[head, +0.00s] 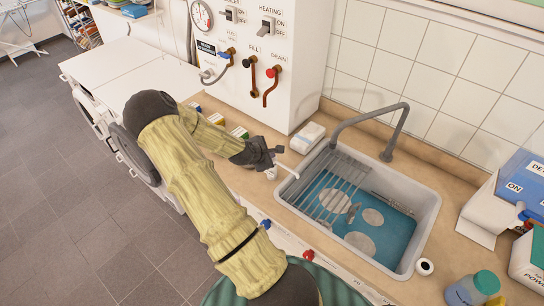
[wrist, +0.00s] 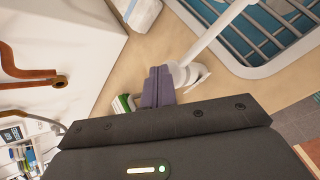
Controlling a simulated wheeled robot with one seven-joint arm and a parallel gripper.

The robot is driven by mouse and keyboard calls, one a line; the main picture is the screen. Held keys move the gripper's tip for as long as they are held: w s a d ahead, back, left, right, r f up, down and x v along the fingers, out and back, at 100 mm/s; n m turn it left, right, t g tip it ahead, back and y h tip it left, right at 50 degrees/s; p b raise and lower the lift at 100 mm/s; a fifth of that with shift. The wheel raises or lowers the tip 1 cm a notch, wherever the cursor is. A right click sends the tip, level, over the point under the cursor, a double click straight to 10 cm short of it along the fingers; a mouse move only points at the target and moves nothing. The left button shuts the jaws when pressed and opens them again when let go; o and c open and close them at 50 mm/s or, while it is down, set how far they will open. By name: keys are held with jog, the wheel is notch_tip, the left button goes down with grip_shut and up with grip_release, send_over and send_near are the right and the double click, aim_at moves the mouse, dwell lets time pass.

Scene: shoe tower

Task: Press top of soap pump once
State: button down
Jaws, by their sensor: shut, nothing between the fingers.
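The white soap pump stands on the beige counter at the near-left corner of the sink. In the head view its long white spout (head: 288,170) points toward the basin, and its lower part is small and partly hidden by my gripper. In the wrist view the pump (wrist: 192,75) shows its round top, with the spout running up and right. My gripper (head: 279,150) is shut and empty over the pump area. In the wrist view its closed purple-grey fingers (wrist: 158,72) are right beside the pump top, on its left. I cannot tell whether they touch it.
The sink (head: 432,205) has a rack, blue water and plates, with a grey faucet (head: 390,145) behind. A white block-like item (head: 307,138) lies behind the pump. Small boxes (head: 239,133) stand along the counter under the control panel (head: 255,60). Bottles and boxes stand right of the sink.

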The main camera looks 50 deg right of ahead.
jog(key=shift+r+p, duration=0.9)
jog(key=shift+r, duration=0.3)
notch_tip(320, 180, up, 5)
jog(key=p, duration=0.3)
jog(key=shift+p, duration=0.4)
